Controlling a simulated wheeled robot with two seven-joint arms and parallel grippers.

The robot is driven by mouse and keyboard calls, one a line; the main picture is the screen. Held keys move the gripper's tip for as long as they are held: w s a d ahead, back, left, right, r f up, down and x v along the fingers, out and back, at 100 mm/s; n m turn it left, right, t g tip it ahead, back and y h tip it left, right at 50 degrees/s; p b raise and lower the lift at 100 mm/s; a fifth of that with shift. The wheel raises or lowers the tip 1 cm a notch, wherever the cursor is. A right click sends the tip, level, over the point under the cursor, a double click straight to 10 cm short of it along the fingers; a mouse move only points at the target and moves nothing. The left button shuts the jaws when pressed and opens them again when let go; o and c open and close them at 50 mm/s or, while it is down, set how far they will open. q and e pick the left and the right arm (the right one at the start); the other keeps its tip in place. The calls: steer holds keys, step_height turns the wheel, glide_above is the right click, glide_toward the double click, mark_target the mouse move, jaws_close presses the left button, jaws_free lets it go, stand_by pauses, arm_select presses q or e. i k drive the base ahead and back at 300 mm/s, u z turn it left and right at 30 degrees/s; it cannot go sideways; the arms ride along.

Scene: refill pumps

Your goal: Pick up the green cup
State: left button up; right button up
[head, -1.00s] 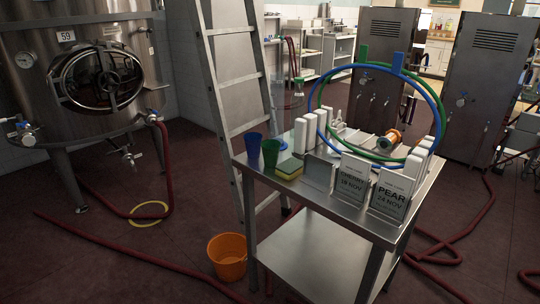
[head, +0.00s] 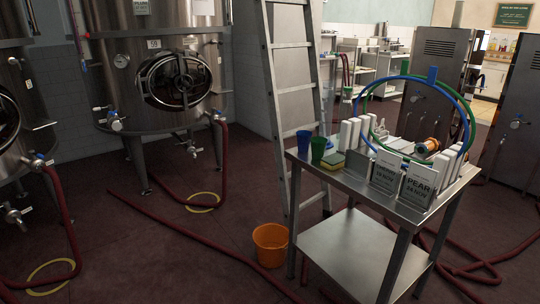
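The green cup (head: 318,149) stands upright on the top of the steel table, near its left corner. A blue cup (head: 304,143) stands close beside it on the left. A yellow and green sponge (head: 332,161) lies just right of the green cup. Neither of my grippers shows in the head view.
The steel table (head: 372,203) also bears white bottles, signs reading PEAR (head: 417,185) and another name, and blue and green hoops (head: 468,110). A ladder (head: 292,90) stands behind it.

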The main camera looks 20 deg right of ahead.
mark_target(318, 149)
steer(key=u, duration=0.5)
steer(key=i, duration=1.4)
steer(key=z, duration=0.6)
steer(key=i, duration=1.3)
steer(key=z, duration=1.35)
steer(key=i, duration=0.2)
steer(key=z, duration=0.1)
